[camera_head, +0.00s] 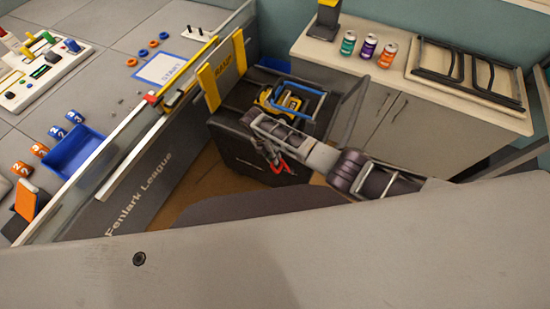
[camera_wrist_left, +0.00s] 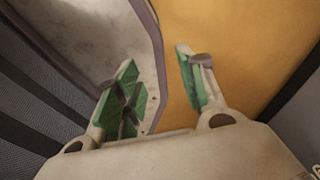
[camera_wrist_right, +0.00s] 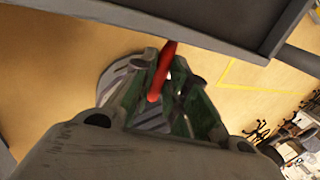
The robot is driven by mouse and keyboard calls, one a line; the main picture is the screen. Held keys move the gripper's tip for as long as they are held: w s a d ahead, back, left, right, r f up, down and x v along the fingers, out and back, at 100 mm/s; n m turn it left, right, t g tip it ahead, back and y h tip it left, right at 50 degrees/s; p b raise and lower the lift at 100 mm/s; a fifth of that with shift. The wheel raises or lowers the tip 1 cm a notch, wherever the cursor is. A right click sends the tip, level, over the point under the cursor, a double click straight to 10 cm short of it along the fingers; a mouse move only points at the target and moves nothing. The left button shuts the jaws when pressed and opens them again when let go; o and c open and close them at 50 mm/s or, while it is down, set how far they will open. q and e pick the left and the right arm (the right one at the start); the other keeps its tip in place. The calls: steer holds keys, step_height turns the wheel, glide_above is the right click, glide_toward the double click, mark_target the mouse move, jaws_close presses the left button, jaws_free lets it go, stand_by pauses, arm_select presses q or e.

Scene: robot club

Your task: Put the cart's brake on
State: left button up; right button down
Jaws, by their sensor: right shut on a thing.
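The dark cart (camera_head: 232,143) stands beside the wall of the game table, with a yellow ramp plate (camera_head: 209,88) upright at its far left side. A red lever (camera_head: 281,167) is low on the cart's near side; it also shows in the right wrist view (camera_wrist_right: 163,72). My right gripper (camera_head: 271,158) is at this lever. In the right wrist view its green-padded fingers (camera_wrist_right: 168,92) are shut on the red lever and partly hide it. My left gripper (camera_wrist_left: 158,85) is open, with nothing between its fingers, and is out of the head view.
A yellow wheeled robot (camera_head: 283,101) with a blue frame rides on the cart. A cabinet (camera_head: 395,100) with several cans and a black rack stands behind at right. The game table (camera_head: 112,60) lies at left. A large grey surface (camera_head: 270,260) fills the foreground.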

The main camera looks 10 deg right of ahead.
arm_select(q)
steer(key=shift+w+a+f, duration=0.1)
steer(key=shift+w+a, duration=0.05)
steer(key=shift+a, duration=0.55)
arm_select(e)
steer(key=shift+s+a+f, duration=0.15)
steer(key=shift+a+f, duration=0.3)
steer(key=shift+a, duration=0.35)
arm_select(q)
steer(key=shift+d, duration=0.1)
arm_select(e)
steer(key=c, duration=1.5)
jaws_free()
steer(key=shift+a, duration=0.1)
steer(key=shift+o, duration=0.2)
steer(key=shift+w+f, duration=0.2)
steer(key=shift+w, duration=0.05)
arm_select(q)
steer(key=shift+w+d, duration=0.2)
steer(key=shift+d, duration=0.5)
arm_select(e)
steer(key=shift+w+r, duration=0.1)
steer(key=shift+r, duration=0.1)
arm_select(q)
steer(key=shift+s, duration=0.15)
arm_select(e)
steer(key=shift+w, duration=0.15)
